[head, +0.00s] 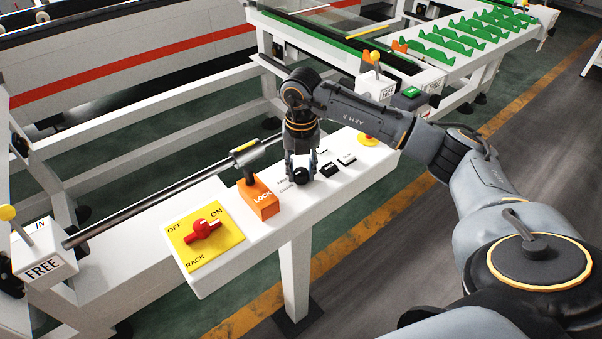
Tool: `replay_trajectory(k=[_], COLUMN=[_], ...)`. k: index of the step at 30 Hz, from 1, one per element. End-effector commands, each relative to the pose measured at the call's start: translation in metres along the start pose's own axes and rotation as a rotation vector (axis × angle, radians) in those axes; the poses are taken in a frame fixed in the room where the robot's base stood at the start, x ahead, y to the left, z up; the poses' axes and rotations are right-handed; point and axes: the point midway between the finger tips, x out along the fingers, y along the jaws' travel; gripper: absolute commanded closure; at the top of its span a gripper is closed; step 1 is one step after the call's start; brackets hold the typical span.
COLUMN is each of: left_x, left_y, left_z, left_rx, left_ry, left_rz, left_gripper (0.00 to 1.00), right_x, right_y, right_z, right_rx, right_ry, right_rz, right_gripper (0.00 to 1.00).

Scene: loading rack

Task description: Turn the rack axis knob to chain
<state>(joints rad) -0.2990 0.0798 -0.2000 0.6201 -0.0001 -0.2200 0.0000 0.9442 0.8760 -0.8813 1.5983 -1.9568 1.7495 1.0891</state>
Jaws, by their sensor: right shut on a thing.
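The rack axis knob (302,175) is a small round black knob on the white control panel (232,262), with small lettering beside it that partly shows. My right gripper (301,170) points down over the panel and is shut on this knob. The fingers stand around the knob and hide part of it. Which mark the knob points at is too small to tell. My left gripper is not in the head view.
A red rotary switch (205,229) sits on a yellow RACK plate. An orange LOCK block (258,198) stands just left of the knob. Black switches (328,170) lie to the right. A metal bar (150,196) runs behind the panel.

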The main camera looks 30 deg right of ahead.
Motion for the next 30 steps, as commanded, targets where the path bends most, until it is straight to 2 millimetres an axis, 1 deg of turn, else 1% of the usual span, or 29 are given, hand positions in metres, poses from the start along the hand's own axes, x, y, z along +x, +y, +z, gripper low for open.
replay_trajectory(k=[6, 18, 19, 20, 21, 22, 30], left_x=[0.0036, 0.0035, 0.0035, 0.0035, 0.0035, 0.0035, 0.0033], left_y=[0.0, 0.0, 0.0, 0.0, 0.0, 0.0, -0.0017], left_z=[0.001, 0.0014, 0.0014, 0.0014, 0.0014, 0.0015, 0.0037], left_rx=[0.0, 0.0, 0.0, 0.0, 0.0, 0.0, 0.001], left_ry=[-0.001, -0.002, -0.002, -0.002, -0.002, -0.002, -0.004], left_rz=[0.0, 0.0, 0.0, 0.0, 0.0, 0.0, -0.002], left_gripper=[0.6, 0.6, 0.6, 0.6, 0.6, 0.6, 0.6], right_x=[0.0005, 0.0001, 0.0001, 0.0001, 0.0001, 0.0001, -0.0003], right_y=[-0.0002, -0.0001, -0.0001, -0.0001, -0.0001, -0.0001, 0.0], right_z=[0.0002, 0.0, 0.0, 0.0, 0.0, 0.0, 0.0], right_rx=[-0.039, -0.045, -0.044, -0.044, -0.044, -0.044, -0.043], right_ry=[-0.001, 0.0, 0.0, 0.0, 0.0, 0.0, 0.0], right_rz=[-0.001, -0.001, -0.001, -0.001, -0.001, -0.001, 0.0], right_gripper=[0.98, 0.98, 0.61, 0.55, 0.47, 0.44, 0.44])
